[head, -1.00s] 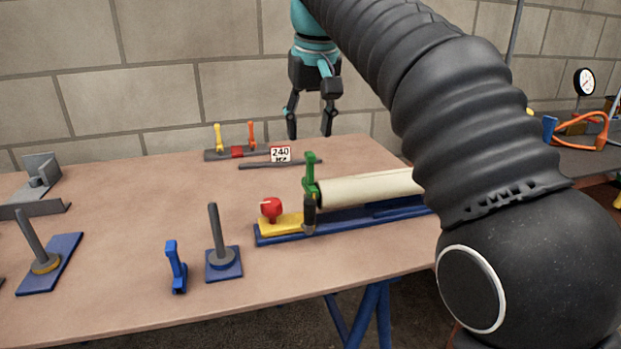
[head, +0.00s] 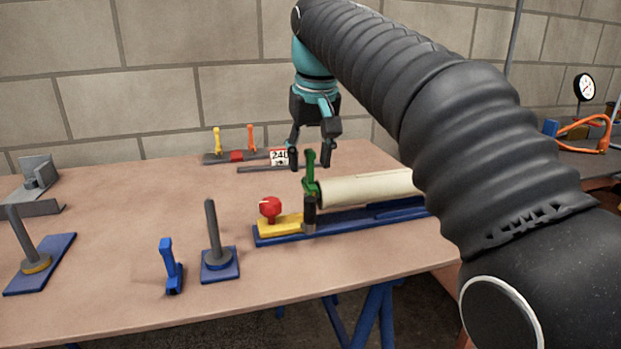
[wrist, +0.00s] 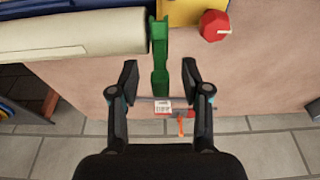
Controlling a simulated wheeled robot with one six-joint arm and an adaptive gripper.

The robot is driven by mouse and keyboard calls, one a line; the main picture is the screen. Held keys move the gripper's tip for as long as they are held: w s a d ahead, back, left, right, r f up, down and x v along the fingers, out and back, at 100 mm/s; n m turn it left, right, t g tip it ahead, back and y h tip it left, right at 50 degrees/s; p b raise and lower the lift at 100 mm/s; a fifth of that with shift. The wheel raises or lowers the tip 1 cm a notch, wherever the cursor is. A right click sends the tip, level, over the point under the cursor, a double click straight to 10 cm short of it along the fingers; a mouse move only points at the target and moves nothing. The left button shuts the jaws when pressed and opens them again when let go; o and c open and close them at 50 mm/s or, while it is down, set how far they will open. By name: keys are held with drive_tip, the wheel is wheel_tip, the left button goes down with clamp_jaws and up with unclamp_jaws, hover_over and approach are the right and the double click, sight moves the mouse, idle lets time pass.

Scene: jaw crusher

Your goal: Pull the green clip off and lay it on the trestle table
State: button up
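The green clip (head: 310,174) stands upright at the left end of the cream roll (head: 367,188), above a dark post on the blue and yellow fixture. In the wrist view the green clip (wrist: 160,62) reaches in between my fingertips, with a gap on both sides. My gripper (head: 309,160) is open and points down close to the clip; the wrist view also shows the open gripper (wrist: 159,76) with nothing held. The trestle table (head: 130,215) carries the fixture.
A red knob (head: 270,207) sits on the yellow block beside the clip. A blue clip (head: 171,267) and a post on a blue base (head: 219,258) stand at the front. A rack with yellow and orange clips (head: 235,156) is at the back. The table's left middle is clear.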

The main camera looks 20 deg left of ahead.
clamp_jaws()
drive_tip(key=shift+r, duration=0.1)
drive_tip(key=shift+w+p+v, duration=0.25)
drive_tip(key=shift+p+v, duration=0.85)
drive_tip(key=shift+p, duration=0.2)
drive_tip(key=shift+s+a+r, duration=0.1)
drive_tip(key=shift+a+r, duration=0.05)
drive_tip(key=shift+w+p+v, duration=0.15)
drive_tip(key=shift+p+v, duration=0.05)
drive_tip(key=shift+v, duration=0.6)
drive_tip(key=shift+w+p+v, duration=0.2)
drive_tip(key=shift+v, duration=0.6)
drive_tip(key=shift+a+r, duration=0.15)
drive_tip(key=shift+a, duration=0.05)
